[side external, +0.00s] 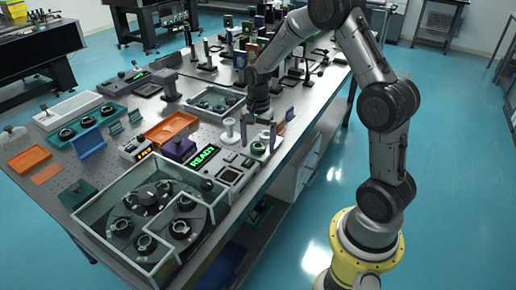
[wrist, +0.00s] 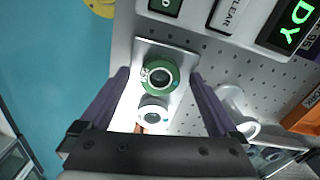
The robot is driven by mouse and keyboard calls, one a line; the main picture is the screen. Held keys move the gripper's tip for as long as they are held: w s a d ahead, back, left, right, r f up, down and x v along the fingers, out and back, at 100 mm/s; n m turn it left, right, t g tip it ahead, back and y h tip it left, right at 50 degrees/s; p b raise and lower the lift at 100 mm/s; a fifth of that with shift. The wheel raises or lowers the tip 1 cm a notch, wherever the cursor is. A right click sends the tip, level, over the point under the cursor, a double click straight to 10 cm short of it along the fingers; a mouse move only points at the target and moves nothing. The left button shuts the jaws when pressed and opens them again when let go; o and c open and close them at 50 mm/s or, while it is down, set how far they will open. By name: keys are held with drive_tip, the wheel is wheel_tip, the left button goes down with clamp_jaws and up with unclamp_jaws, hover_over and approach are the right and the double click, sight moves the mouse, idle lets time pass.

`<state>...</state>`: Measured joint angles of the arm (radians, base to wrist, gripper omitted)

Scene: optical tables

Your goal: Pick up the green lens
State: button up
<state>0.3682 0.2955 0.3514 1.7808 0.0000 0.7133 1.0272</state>
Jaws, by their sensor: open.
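The green lens (wrist: 160,66) is a green ring with a dark centre. It sits on a pale plate (wrist: 146,48) near the table edge. A white ring-shaped lens (wrist: 147,117) sits just below it in the wrist view, very close to it. My gripper (wrist: 160,76) is open and empty above the plate, one purple finger on each side of the green lens, with gaps on both sides. In the side view my gripper (side external: 258,143) points down over the green lens (side external: 258,149), which shows between the fingers.
A white spool-like holder (wrist: 232,101) stands close to the right finger; it also shows in the side view (side external: 229,126). A control panel with a green READY display (side external: 204,156) and an orange tray (side external: 172,127) lie left of my gripper. The perforated table edge is near.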

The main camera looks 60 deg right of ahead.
drive_tip(key=c, duration=1.5)
drive_tip(key=shift+o, duration=0.2)
drive_tip(key=shift+r, duration=0.1)
